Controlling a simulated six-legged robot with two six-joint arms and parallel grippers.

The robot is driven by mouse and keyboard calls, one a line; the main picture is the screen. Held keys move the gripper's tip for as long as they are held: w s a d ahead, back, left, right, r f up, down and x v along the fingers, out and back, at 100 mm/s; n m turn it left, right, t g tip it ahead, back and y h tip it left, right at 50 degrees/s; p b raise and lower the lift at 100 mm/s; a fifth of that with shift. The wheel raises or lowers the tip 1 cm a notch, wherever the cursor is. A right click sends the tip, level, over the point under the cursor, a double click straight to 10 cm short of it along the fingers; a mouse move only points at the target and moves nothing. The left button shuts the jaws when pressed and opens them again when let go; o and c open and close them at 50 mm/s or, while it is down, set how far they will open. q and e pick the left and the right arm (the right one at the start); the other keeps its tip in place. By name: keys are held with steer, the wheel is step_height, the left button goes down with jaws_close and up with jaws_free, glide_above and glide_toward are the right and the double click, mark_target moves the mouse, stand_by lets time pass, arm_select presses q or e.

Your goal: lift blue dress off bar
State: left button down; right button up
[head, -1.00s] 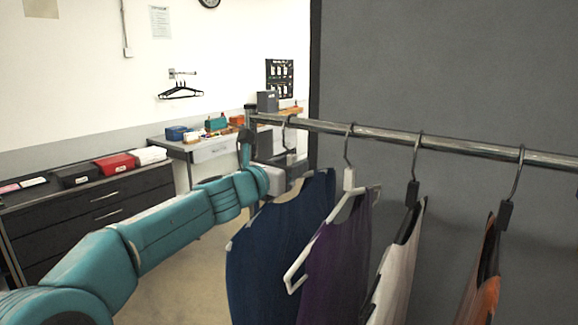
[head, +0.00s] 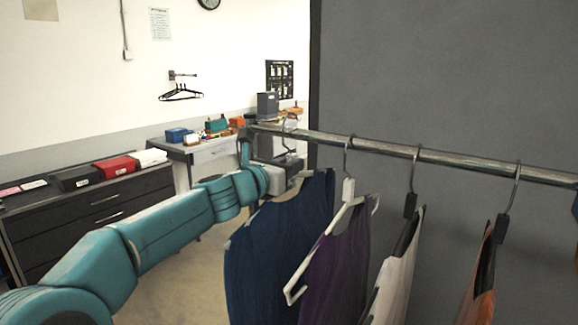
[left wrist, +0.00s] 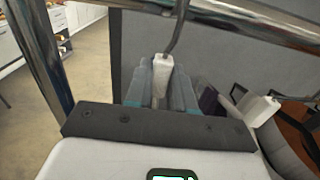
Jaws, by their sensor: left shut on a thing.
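The blue dress (head: 275,250) hangs from its hanger at the left end of the metal bar (head: 440,157). My left gripper (head: 292,168) is at the top of this hanger, just below the bar. In the left wrist view its fingers (left wrist: 161,98) are shut on the pale hanger neck (left wrist: 163,66), with the thin hook rising above. In the head view the hook's top (head: 291,118) shows slightly above the bar; whether it still touches the bar I cannot tell. My right gripper is not in view.
A purple garment (head: 335,270) on a white hanger hangs close to the right of the blue dress, overlapping it in view. A white garment (head: 398,275) and an orange one (head: 481,285) hang further right. A dark drawer cabinet (head: 95,215) stands at left.

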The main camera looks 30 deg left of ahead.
arm_select(q)
steer(key=shift+s+r+p, duration=0.1)
steer(key=shift+r+p, duration=0.2)
steer(key=shift+r, duration=0.25)
steer(key=shift+s, duration=0.1)
steer(key=shift+s+a+f+b, duration=0.15)
steer(key=shift+s+b, duration=0.35)
steer(key=shift+s, duration=0.65)
steer(key=shift+s+a+b, duration=0.2)
steer(key=shift+s+b, duration=0.3)
steer(key=shift+s, duration=2.2)
steer(key=shift+a, duration=0.2)
